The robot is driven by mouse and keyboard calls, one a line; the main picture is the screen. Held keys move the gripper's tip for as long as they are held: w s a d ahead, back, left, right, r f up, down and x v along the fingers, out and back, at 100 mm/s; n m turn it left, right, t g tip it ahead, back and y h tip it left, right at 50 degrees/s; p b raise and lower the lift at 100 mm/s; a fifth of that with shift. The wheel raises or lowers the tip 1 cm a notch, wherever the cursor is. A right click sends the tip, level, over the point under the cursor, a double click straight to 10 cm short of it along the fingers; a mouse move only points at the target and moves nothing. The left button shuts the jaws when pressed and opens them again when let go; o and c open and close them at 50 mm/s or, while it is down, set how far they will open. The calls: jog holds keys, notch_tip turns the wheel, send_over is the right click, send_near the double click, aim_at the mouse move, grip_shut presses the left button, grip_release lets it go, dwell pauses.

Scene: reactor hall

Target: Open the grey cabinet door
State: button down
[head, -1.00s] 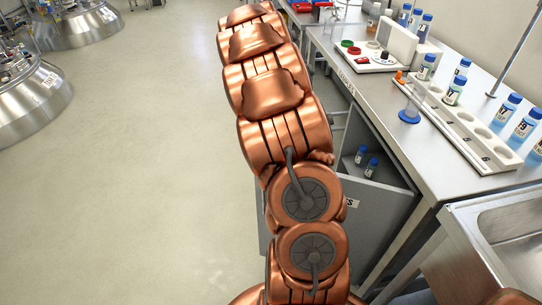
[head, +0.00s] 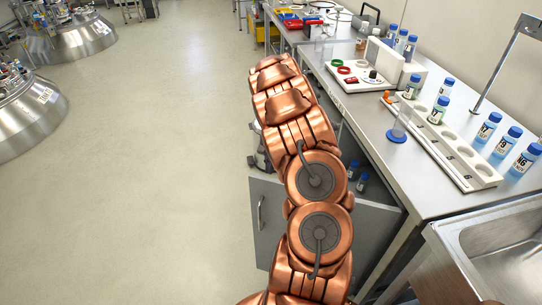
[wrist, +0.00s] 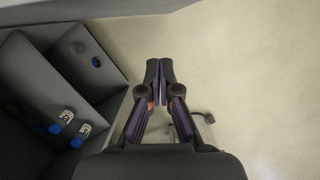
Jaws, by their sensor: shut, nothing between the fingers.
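The grey cabinet door (head: 274,222) stands swung out from the bench front in the head view, with a bar handle (head: 261,212) on its face near the left edge. My arm covers its middle. Behind it the cabinet interior is exposed, with small blue-capped bottles (head: 361,182) inside. In the wrist view my gripper (wrist: 159,72) is shut and empty, fingertips together, over the pale floor to the right of the grey cabinet panels. The bottles show there at lower left (wrist: 66,116). I cannot make out the handle clearly in the wrist view.
The steel worktop (head: 395,165) above the cabinet carries a white bottle rack (head: 445,145), an instrument (head: 360,77) and several bottles. A steel sink (head: 500,245) is at the right. Steel vessels (head: 25,115) stand at the far left. The floor (head: 160,170) between is clear.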

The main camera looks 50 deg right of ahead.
aim_at(265, 184)
jog(key=shift+s+a+f+p, duration=0.35)
jog(key=shift+a+f, duration=0.25)
jog(key=shift+a, duration=0.2)
jog(key=shift+s+a+f+p, duration=0.3)
jog(key=shift+a+f+p, duration=0.05)
jog(key=shift+a+f, duration=0.35)
jog(key=shift+s+a+f+p, duration=0.35)
jog(key=shift+a+f, duration=0.2)
jog(key=shift+a, duration=0.3)
